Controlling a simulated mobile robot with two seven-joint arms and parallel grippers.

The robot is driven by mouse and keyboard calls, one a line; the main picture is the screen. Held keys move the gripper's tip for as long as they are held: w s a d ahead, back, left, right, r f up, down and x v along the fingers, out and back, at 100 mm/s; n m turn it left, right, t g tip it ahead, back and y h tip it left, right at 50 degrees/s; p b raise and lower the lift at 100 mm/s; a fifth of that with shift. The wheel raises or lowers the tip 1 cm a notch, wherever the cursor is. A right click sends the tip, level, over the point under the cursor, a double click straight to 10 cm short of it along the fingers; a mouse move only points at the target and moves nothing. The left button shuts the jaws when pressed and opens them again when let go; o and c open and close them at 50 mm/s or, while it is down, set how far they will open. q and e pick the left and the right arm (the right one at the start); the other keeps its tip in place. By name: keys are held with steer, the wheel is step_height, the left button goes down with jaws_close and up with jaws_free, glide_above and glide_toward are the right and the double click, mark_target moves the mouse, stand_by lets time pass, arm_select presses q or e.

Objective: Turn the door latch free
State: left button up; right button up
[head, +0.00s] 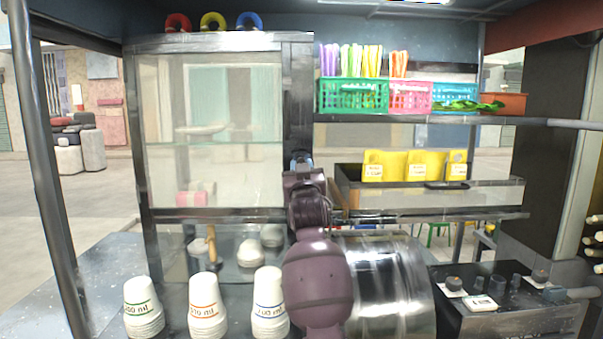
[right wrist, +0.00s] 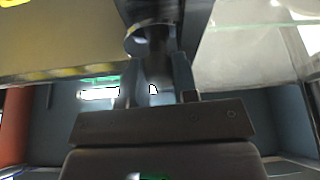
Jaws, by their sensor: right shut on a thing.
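The glass door (head: 215,100) of the cabinet stands closed in its metal frame in the head view. The door latch (head: 301,158) is a small part on the dark post at the door's right edge, mostly hidden behind my right gripper. My right gripper (head: 302,171) is shut on the latch, with my purple arm reaching up to it from below. In the right wrist view the gripper's fingers (right wrist: 157,88) close around a dark part below a round metal piece. I cannot tell the latch's angle. My left gripper is in neither view.
Stacks of paper cups (head: 204,305) stand in front of the cabinet. A shiny metal drum (head: 385,290) is right of my arm, beside a control box (head: 510,300). Baskets (head: 352,96) sit on the upper right shelf, above a tray with yellow holders (head: 415,160).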

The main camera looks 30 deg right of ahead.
steer(key=shift+m+g+h, duration=0.3)
steer(key=shift+m+h, duration=0.2)
steer(key=shift+m, duration=0.5)
steer(key=o, duration=0.9)
steer(key=shift+f, duration=0.1)
